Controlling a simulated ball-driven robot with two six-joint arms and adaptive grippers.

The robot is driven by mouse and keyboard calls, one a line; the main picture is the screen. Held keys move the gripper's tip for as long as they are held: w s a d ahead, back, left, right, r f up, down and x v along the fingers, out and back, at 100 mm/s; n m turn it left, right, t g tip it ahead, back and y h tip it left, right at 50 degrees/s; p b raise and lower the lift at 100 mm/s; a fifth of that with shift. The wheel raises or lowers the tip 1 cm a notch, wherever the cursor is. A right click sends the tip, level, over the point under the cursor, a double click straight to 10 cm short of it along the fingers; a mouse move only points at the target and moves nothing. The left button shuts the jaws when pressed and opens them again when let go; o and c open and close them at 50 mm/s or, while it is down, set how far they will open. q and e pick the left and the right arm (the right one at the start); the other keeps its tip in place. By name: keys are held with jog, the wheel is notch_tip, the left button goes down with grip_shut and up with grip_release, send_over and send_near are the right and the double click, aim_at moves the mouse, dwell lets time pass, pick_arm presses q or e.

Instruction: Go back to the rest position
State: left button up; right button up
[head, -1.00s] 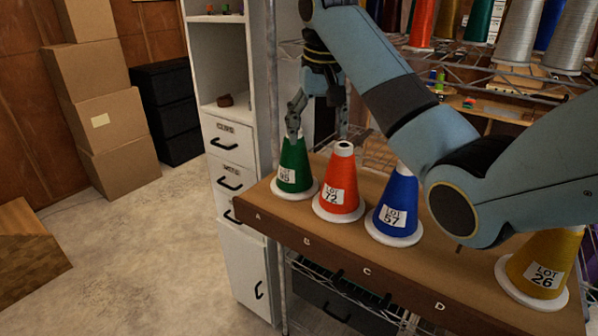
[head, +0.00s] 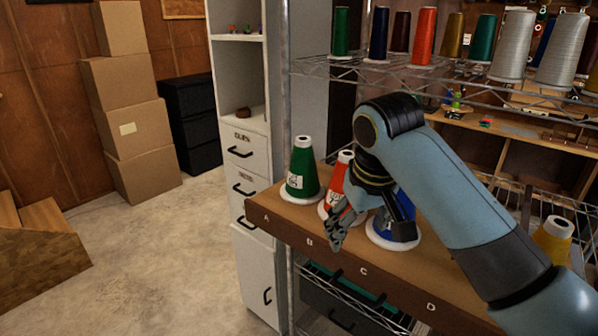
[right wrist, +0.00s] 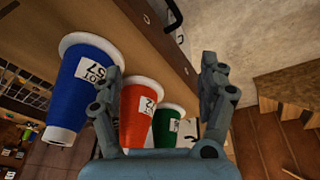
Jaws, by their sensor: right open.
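My right gripper (head: 372,238) is open and empty in the head view, pointing down at the front of the wooden shelf board (head: 395,277). It stands in front of the red cone (head: 335,186) and the blue cone (head: 404,208) and partly hides both. The green cone (head: 302,170) stands upright at the left end, by mark A. The yellow cone (head: 551,241) is at the right, mostly behind my right arm. In the right wrist view the blue cone (right wrist: 72,97), red cone (right wrist: 137,112) and green cone (right wrist: 165,128) show beyond the open fingers. My left gripper is not in view.
A white drawer cabinet (head: 245,165) stands left of the board. A wire rack (head: 395,68) with several thread cones rises behind it. Stacked cardboard boxes (head: 125,85) and a black cabinet (head: 190,115) stand at the back left.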

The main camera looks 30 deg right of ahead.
jog(key=s+a+f+n+t, duration=0.1)
jog(key=s+a, duration=0.1)
jog(key=s, duration=0.8)
jog(key=s+a+f+n, duration=0.1)
jog(key=s+a+n, duration=0.1)
jog(key=s, duration=0.9)
notch_tip(320, 180, down, 40)
jog(key=s+d+g+b, duration=0.1)
jog(key=d+g+b, duration=0.1)
jog(key=b, duration=1.2)
jog(key=s+f+b, duration=0.5)
jog(key=s+f, duration=0.4)
jog(key=f, duration=0.4)
jog(key=s+d+f+b, duration=0.1)
jog(key=s+f+b, duration=0.4)
jog(key=s+f, duration=0.5)
notch_tip(320, 180, down, 4)
jog(key=shift+d+r+m+g, duration=0.1)
jog(key=shift+d+m+g, duration=0.1)
jog(key=shift+m+g, duration=0.2)
